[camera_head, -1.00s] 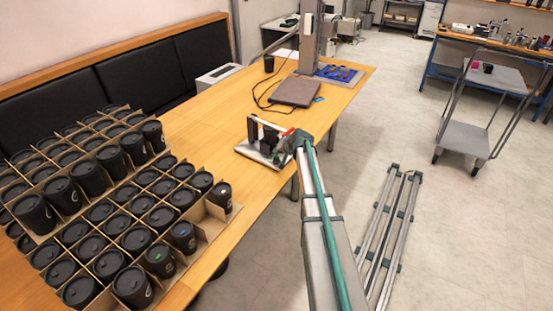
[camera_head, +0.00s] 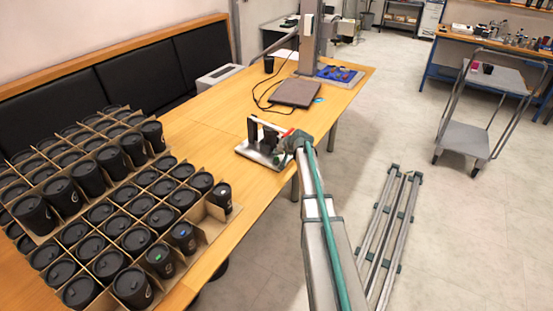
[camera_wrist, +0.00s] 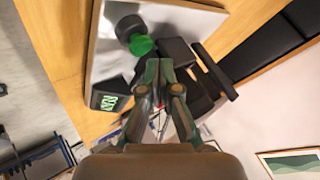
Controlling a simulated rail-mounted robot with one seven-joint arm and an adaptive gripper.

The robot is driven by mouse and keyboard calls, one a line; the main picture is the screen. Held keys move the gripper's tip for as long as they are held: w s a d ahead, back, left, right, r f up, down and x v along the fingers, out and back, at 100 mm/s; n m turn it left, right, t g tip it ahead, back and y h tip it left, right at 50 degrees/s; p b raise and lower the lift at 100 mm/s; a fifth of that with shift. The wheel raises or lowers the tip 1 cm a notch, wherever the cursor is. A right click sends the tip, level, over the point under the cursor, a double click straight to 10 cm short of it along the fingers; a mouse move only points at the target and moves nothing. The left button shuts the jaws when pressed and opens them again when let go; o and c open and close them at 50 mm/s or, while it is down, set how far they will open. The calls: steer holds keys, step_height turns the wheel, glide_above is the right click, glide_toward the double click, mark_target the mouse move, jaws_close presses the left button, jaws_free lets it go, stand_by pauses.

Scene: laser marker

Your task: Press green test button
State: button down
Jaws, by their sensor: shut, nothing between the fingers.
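The green button (camera_wrist: 141,45) shows in the wrist view as a round green cap beside a dark round part, on a pale plate (camera_wrist: 104,48). A black box with a lit green display (camera_wrist: 111,97) sits at the plate's edge. My gripper (camera_wrist: 162,68) is shut and empty, its fingertips just below and right of the green cap in the picture. I cannot tell whether they touch anything. In the head view my gripper (camera_head: 287,142) is at the right side of the small fixture (camera_head: 258,155) on the wooden table; the green button is not discernible there.
Cardboard trays (camera_head: 208,222) of black lidded cups fill the table's left part. A closed laptop (camera_head: 296,92), a cable, a black cup (camera_head: 269,64) and a blue mat (camera_head: 340,74) lie farther back. A trolley (camera_head: 468,138) stands on the floor at right.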

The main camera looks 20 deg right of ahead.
mark_target(278, 158)
steer(key=shift+f, duration=0.1)
steer(key=shift+f+b, duration=0.35)
steer(key=shift+b, duration=0.15)
steer(key=shift+f+b, duration=0.45)
steer(key=shift+f, duration=0.05)
stand_by(0.7)
stand_by(0.4)
steer(key=shift+r+p, duration=0.3)
steer(key=shift+r, duration=0.65)
steer(key=shift+r, duration=0.15)
steer(key=shift+r+p, duration=0.85)
steer(key=shift+r, duration=1.5)
